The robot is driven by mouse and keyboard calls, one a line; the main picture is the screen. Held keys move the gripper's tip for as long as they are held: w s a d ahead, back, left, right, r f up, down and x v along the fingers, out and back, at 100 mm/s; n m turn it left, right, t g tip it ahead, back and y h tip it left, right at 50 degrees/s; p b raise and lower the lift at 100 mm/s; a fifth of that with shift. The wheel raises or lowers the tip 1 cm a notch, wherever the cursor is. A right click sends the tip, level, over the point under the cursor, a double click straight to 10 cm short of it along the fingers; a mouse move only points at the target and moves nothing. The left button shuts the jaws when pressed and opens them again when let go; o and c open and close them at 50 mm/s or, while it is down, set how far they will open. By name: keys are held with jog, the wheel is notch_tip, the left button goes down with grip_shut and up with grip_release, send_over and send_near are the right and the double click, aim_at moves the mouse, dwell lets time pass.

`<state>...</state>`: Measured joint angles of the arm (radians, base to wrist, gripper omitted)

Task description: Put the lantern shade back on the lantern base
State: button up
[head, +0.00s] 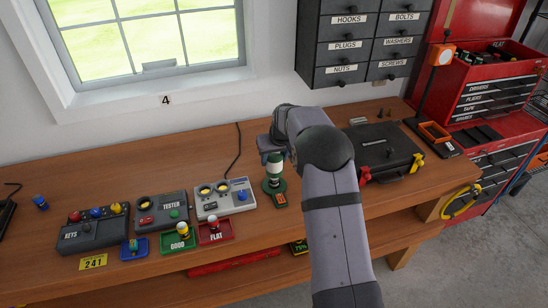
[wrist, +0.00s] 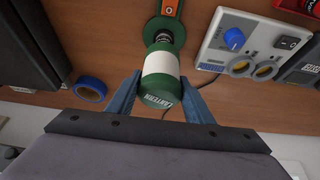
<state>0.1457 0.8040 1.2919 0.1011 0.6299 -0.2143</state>
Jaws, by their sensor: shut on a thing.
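The lantern shade (head: 274,168) is white with a green cap; in the wrist view (wrist: 160,75) the cap shows lettering. My gripper (head: 273,153) is shut on the shade from above, with a blue finger on each side in the wrist view (wrist: 160,78). The green lantern base (head: 275,186) stands on the workbench directly below the shade. In the wrist view the base (wrist: 163,28) shows a dark, shiny middle part next to the shade's lower edge. I cannot tell whether the shade touches the base or hangs just above it.
A grey box with knobs (head: 224,199) stands left of the lantern, with a red tray (head: 215,232) in front. A black case (head: 383,150) lies to the right, partly behind my arm. A blue tape roll (wrist: 89,89) shows in the wrist view. An orange-faced tag (head: 280,201) adjoins the base.

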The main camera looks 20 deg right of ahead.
aim_at(277, 163)
jog(key=shift+f+b, duration=1.55)
jog(key=shift+f, duration=1)
jog(key=shift+f+b, duration=0.5)
jog(key=shift+f, duration=0.15)
jog(key=o, duration=0.8)
jog(key=shift+r, duration=0.1)
jog(key=shift+p+v, duration=2.5)
jog(key=shift+v, duration=3)
